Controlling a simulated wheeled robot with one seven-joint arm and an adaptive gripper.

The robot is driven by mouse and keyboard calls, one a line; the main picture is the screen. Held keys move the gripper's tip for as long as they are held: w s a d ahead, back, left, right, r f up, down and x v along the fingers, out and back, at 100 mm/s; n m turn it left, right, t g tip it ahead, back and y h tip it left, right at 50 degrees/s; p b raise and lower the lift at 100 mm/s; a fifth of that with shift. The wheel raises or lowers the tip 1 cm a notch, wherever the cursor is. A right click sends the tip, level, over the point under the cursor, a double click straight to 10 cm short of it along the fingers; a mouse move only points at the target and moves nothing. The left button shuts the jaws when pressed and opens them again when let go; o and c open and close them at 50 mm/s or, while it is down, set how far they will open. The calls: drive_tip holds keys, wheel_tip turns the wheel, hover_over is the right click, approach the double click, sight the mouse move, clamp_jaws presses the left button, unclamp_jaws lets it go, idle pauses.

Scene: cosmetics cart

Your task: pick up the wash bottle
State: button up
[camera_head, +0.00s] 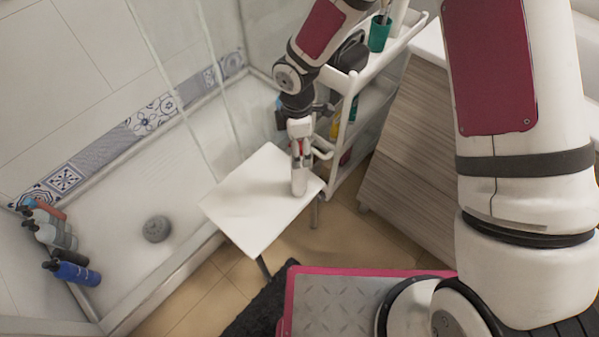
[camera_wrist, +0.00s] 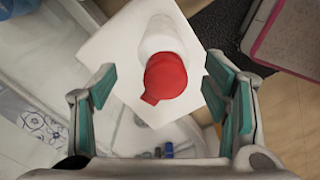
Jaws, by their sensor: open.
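The wash bottle (camera_head: 299,182) is white with a red cap and stands on the white stool (camera_head: 250,205), near its right corner. In the wrist view its red cap (camera_wrist: 166,76) faces the camera, with the white body (camera_wrist: 158,38) behind it. My gripper (camera_head: 301,148) is above the bottle, pointing down, and partly hides its top. In the wrist view my gripper (camera_wrist: 160,78) is open, with its green-padded fingers on either side of the cap and clear gaps to both. It is not clear how far the fingertips reach down along the bottle.
A white shelf cart (camera_head: 352,100) with a green cup (camera_head: 380,32) stands close behind my gripper. A wooden cabinet (camera_head: 405,150) is to the right. The shower tray (camera_head: 110,260) with several bottles, one blue (camera_head: 75,273), lies left. The stool's left part is bare.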

sight(299, 172)
drive_tip(key=f, duration=0.1)
drive_tip(key=f+b, duration=0.1)
drive_tip(key=f, duration=0.3)
drive_tip(key=shift+s+d+f, duration=0.2)
drive_tip(key=shift+d, duration=0.05)
drive_tip(key=shift+c, duration=0.3)
clamp_jaws()
